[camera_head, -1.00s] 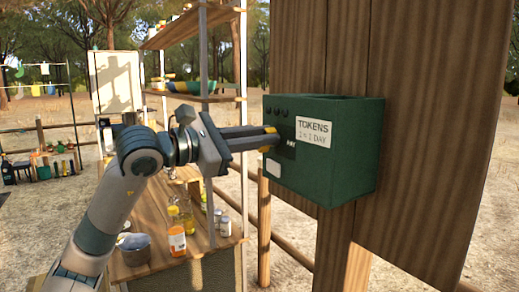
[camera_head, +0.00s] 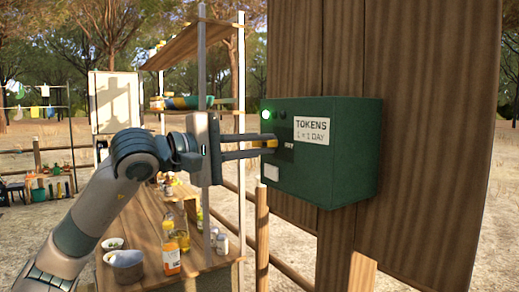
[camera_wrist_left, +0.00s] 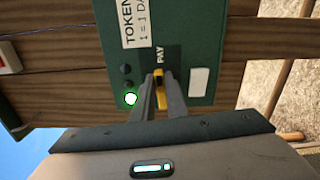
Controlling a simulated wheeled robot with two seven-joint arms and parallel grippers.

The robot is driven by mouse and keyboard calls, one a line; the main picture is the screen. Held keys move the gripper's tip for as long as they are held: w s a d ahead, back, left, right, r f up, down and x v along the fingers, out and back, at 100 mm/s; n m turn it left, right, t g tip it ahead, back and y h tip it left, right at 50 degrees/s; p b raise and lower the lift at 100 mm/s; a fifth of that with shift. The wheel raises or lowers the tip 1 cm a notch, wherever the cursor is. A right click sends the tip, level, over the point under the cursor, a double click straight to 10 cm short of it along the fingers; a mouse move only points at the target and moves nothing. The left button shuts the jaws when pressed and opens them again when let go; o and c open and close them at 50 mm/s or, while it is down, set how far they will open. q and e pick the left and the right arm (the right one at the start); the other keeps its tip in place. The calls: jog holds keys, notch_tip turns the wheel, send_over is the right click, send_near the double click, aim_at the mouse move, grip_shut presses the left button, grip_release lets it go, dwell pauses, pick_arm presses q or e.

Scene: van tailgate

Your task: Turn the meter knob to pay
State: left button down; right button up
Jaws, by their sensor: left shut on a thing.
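The green token meter (camera_head: 335,165) is fixed to an upright wooden board, with a "TOKENS 1 = 1 DAY" label on its front. It also shows turned sideways in the left wrist view (camera_wrist_left: 197,35). My left gripper (camera_head: 270,143) reaches its front face, with the fingertips at the PAY mark. In the left wrist view the fingers (camera_wrist_left: 160,80) are close together beside the word PAY, shut on the meter knob, which they mostly hide. One indicator light (camera_head: 267,114) glows green; the lamps beside it are dark. My right gripper is not in view.
The wooden board (camera_head: 430,130) stands behind the meter. A wooden counter (camera_head: 150,225) with bottles, jars and a bowl (camera_head: 127,265) lies below and behind my left arm. A metal shelf post (camera_head: 241,90) stands close behind the gripper.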

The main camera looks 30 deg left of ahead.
pick_arm(q)
jog(key=shift+f+m, duration=0.15)
jog(key=shift+m, duration=0.65)
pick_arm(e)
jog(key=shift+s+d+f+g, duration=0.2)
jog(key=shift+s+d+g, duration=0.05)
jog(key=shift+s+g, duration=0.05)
pick_arm(q)
jog(key=c, duration=1.8)
grip_release()
jog(key=shift+o, duration=0.2)
